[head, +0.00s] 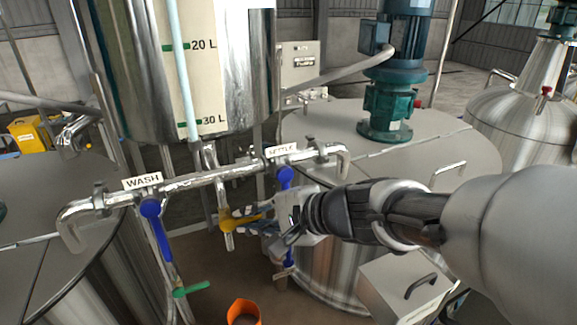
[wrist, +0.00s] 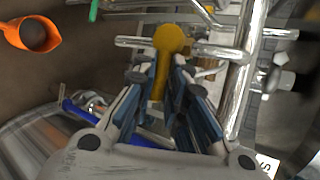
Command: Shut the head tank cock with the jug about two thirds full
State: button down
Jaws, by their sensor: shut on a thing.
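The head tank (head: 160,70) is a steel vessel with a sight tube and 20 L and 30 L marks. A yellow-handled cock (head: 236,219) sits on the short pipe below its crossbar; the handle lies roughly across that pipe. In the wrist view the yellow handle (wrist: 171,40) runs from its round hub down between my fingers. My gripper (head: 262,212) is shut on this handle; its fingers (wrist: 162,88) show on both sides. The orange jug (head: 243,313) is low in the head view, cut by the edge, and in the wrist view (wrist: 14,36). Its fill level cannot be told.
Blue levers hang at the WASH branch (head: 152,210) and the KETTLE branch (head: 285,178). A green handle (head: 191,289) is low at left of the jug. A lidded vessel with a green motor (head: 386,125) stands behind my arm. A grey box (head: 405,288) is at lower right.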

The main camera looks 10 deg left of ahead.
jog(key=c, duration=1.6)
grip_release()
jog(key=shift+d, duration=0.1)
jog(key=v, duration=1.2)
jog(key=s+d+f+n+h+b, duration=0.3)
jog(key=s+d+f+b, duration=0.2)
jog(key=f, duration=0.6)
jog(key=s+d+f+n+h+b, duration=0.2)
jog(key=s+d+f+h+b, duration=0.2)
jog(key=f+b, duration=0.5)
jog(key=s+d+f+n+h+b, duration=0.3)
jog(key=s+d+f+b, duration=0.3)
jog(key=f, duration=0.7)
jog(key=shift+s+d+n+g+h+b, duration=0.3)
jog(key=shift+d+h+b, duration=0.1)
jog(key=shift+d+b, duration=0.6)
